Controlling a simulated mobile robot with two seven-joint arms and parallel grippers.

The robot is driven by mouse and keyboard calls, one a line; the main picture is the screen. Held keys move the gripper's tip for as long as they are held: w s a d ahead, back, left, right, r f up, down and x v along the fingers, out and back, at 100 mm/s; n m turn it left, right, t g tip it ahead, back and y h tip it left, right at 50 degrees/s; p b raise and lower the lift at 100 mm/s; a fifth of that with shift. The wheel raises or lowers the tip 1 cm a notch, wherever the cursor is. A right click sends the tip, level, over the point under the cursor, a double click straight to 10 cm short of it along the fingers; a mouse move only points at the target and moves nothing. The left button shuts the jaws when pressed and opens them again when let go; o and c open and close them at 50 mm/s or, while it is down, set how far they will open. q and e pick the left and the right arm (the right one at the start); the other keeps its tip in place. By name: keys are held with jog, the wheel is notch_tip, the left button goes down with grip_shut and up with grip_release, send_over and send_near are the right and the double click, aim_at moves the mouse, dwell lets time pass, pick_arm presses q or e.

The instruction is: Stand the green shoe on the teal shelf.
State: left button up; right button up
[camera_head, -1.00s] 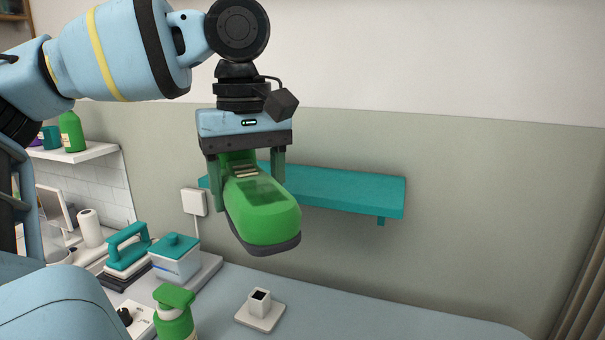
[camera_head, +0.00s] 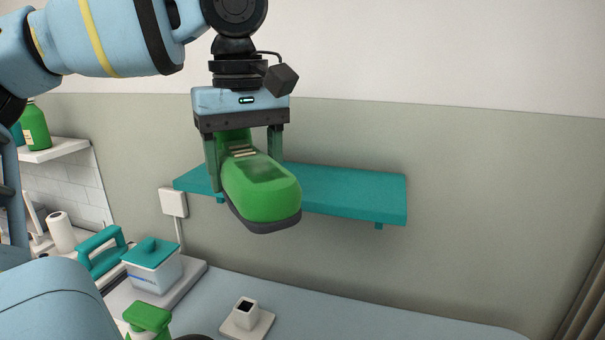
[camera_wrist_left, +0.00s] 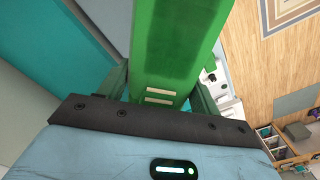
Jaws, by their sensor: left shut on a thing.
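The green shoe (camera_head: 262,190) has a dark sole and hangs upright in my left gripper (camera_head: 244,172), its toe toward the camera and lower right. The gripper is shut on the shoe, one finger on each side. In the left wrist view the shoe (camera_wrist_left: 172,55) fills the middle between the fingers (camera_wrist_left: 158,85). The teal shelf (camera_head: 350,190) is fixed to the wall and its top is bare at the right. In the head view the shoe overlaps the shelf's left part and hides it. I cannot tell the gap between them. My right gripper is not in view.
A white wall box (camera_head: 174,202) with a cable sits below the shelf's left end. On the counter (camera_head: 330,305) stand a teal-lidded tub (camera_head: 152,265), a teal-handled thing (camera_head: 100,252), a green bottle (camera_head: 147,318) and a small white cube-shaped holder (camera_head: 246,310). The wall right of the shelf is clear.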

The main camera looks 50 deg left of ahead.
pick_arm(q)
send_over(314, 189)
jog(key=shift+f, duration=0.7)
jog(key=shift+f, duration=0.1)
jog(key=shift+f, duration=1.7)
jog(key=shift+f, duration=0.1)
jog(key=o, duration=1.2)
notch_tip(314, 189, up, 12)
jog(key=shift+r+b, duration=0.1)
jog(key=shift+b, duration=0.25)
